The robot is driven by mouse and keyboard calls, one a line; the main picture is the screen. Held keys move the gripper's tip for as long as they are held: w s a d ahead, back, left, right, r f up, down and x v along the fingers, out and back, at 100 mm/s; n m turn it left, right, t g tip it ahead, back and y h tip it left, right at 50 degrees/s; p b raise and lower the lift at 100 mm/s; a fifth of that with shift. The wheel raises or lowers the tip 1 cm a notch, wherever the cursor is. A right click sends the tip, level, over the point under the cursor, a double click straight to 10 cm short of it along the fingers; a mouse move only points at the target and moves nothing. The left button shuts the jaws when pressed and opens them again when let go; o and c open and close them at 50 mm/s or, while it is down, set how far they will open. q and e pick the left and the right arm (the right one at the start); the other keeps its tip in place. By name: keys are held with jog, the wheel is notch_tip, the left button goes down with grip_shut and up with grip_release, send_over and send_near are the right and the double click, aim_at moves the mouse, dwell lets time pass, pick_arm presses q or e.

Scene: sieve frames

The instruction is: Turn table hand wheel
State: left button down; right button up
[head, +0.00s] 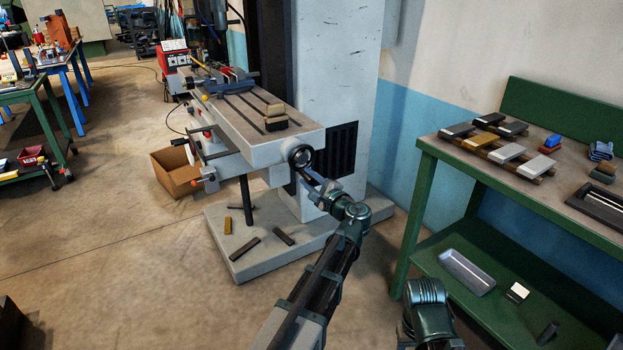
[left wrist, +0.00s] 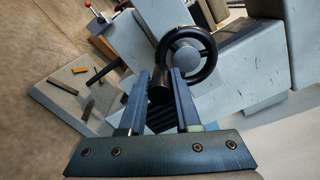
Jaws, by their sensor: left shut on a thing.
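The black hand wheel (head: 300,156) sits on the near end of the grey machine table (head: 235,115). In the left wrist view the wheel (left wrist: 190,54) has a dark ring, a grey hub and a dark handle (left wrist: 158,92) at its lower left. My left gripper (head: 307,178) reaches the wheel from below. In the left wrist view its blue fingers (left wrist: 160,82) lie on both sides of the handle, shut on it. The fingers hide part of the wheel's lower rim. My right arm shows at the bottom right, but its gripper does not.
The machine's pale base plate (head: 240,266) carries several loose bars. A green workbench (head: 450,158) with metal blocks stands at the right. A cardboard box (head: 176,172) sits left of the machine.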

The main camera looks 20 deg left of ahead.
aim_at(292, 162)
pick_arm(q)
jog(key=m, duration=0.2)
jog(key=s+m, duration=0.1)
jog(key=shift+s+a+r+m, duration=0.1)
jog(key=shift+a+r+m, duration=0.15)
jog(key=shift+m, duration=0.05)
jog(key=m, duration=0.2)
jog(key=m+p, duration=0.1)
jog(key=shift+s+a+r+m, duration=0.25)
jog(key=shift+s+r+m, duration=0.05)
jog(key=shift+r, duration=0.1)
jog(key=m, duration=0.1)
jog(key=r+m, duration=0.1)
jog(key=m, duration=0.1)
jog(key=m+p, duration=0.1)
jog(key=shift+s+a+r, duration=0.2)
jog(key=shift+a, duration=0.05)
jog(key=shift+r+m+p, duration=0.25)
jog(key=shift+m, duration=0.7)
jog(key=shift+r+m+p, duration=0.25)
jog(key=shift+m, duration=0.7)
jog(key=c, duration=0.6)
grip_release()
jog(key=shift+r, duration=0.1)
jog(key=v, duration=1.4)
jog(key=shift+f, duration=0.25)
